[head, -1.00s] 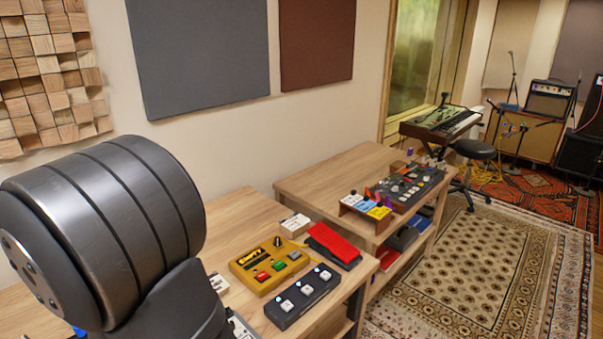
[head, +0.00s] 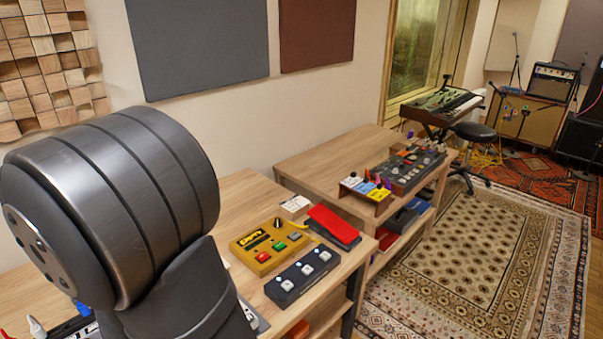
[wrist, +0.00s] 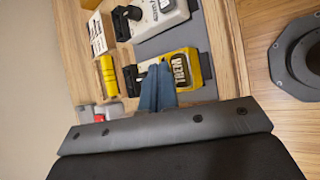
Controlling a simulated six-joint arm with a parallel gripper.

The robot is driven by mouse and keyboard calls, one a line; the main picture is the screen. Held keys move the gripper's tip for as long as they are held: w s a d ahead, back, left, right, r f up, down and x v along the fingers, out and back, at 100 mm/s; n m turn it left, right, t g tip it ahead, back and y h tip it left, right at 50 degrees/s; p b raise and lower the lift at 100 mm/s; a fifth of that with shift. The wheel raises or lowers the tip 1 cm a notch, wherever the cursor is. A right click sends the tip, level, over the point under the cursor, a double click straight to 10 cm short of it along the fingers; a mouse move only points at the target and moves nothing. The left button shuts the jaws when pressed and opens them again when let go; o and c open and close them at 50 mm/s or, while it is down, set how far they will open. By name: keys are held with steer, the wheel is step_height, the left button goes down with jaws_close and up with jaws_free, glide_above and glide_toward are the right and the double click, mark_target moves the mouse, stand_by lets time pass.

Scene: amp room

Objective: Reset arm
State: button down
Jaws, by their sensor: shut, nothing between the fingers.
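My gripper (wrist: 157,85) shows in the wrist view with its two blue fingers together and nothing between them. The fingertips are beside a yellow pedal (wrist: 184,68) with dark lettering and overlap its edge in the picture. Whether they touch it I cannot tell. In the head view my dark arm link fills the left side, and the gripper is not visible there.
In the wrist view a white pedal (wrist: 162,14) and a yellow cylinder (wrist: 107,76) lie nearby. In the head view a yellow pedal (head: 257,262), a dark three-switch pedal (head: 302,278) and a red pedal (head: 333,222) sit on the wooden bench (head: 232,200). A rug (head: 460,260) lies at right.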

step_height(320, 180, down, 2)
steer(key=shift+f, duration=0.1)
step_height(320, 180, up, 4)
steer(key=shift+f, duration=0.25)
step_height(320, 180, up, 6)
steer(key=w+a+r+m+g+y, duration=0.1)
steer(key=w+a+m+g, duration=0.1)
steer(key=a+m, duration=0.3)
steer(key=w+a+r+m+g+y, duration=0.1)
steer(key=w+a+r+m+g, duration=0.1)
steer(key=w+a+m, duration=0.2)
steer(key=w+a+r+m+g+y, duration=0.1)
steer(key=w+a+m, duration=0.3)
steer(key=a, duration=0.6)
steer(key=shift+r+m+g, duration=0.65)
steer(key=shift+m+g, duration=0.15)
steer(key=shift+m, duration=0.5)
steer(key=shift+s+a, duration=0.1)
steer(key=s+d+g, duration=0.1)
steer(key=s+d, duration=0.3)
steer(key=d, duration=0.5)
steer(key=s+d+g+h, duration=0.1)
steer(key=s+d, duration=0.3)
steer(key=d, duration=0.6)
steer(key=shift+s+d+f+m+h, duration=0.25)
steer(key=shift+m+h, duration=0.05)
